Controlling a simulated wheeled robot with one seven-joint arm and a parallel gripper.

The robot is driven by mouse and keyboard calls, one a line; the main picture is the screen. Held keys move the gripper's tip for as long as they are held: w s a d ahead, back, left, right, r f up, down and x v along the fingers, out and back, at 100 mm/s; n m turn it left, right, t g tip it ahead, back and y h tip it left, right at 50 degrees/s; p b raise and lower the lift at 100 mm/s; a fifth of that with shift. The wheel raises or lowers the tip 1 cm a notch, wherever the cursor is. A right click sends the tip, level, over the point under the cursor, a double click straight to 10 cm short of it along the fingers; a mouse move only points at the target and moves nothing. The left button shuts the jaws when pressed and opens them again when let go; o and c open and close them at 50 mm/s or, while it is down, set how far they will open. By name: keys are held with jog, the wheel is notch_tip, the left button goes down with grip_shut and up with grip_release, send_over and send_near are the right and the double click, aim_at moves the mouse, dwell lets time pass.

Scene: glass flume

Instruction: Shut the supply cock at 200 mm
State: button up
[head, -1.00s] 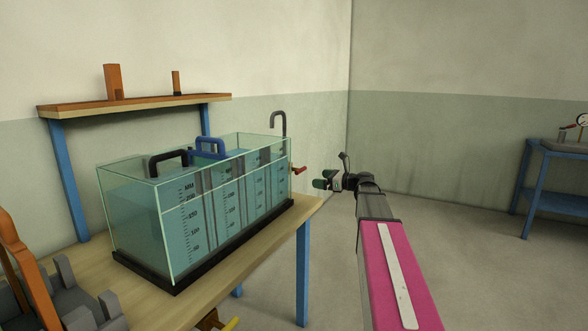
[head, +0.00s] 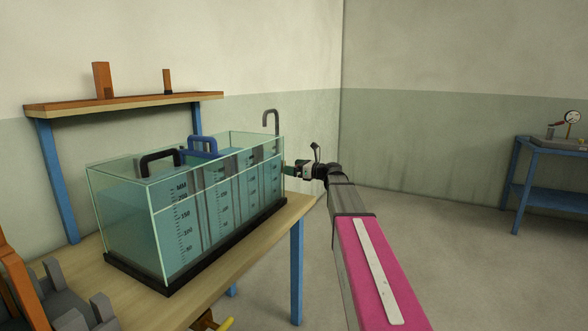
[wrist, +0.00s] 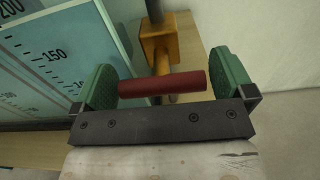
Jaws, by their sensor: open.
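The supply cock shows in the wrist view as a brass body (wrist: 160,45) on a grey pipe, with a red handle (wrist: 165,84) lying crosswise. My gripper (wrist: 168,82) is open, with a green finger pad on each side of the handle. The left pad is very near the handle's left end; I cannot tell if they touch. A gap shows at the right end. In the head view my gripper (head: 292,169) is at the right end of the glass flume (head: 190,205) and hides the cock. The flume holds bluish water beside a millimetre scale; I cannot read its exact level.
The flume stands on a wooden bench (head: 240,262) with blue legs. A black handle (head: 162,157) and a blue handle (head: 202,146) rise over its top. A hooked grey pipe (head: 271,119) stands at its far end. A blue table (head: 550,175) with a gauge is far right.

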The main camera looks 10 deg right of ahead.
jog(key=shift+a, duration=0.1)
jog(key=c, duration=0.7)
jog(key=shift+c, duration=0.2)
jog(key=n, duration=0.4)
jog(key=shift+s+a, duration=0.1)
jog(key=o, duration=0.7)
jog(key=shift+o, duration=0.2)
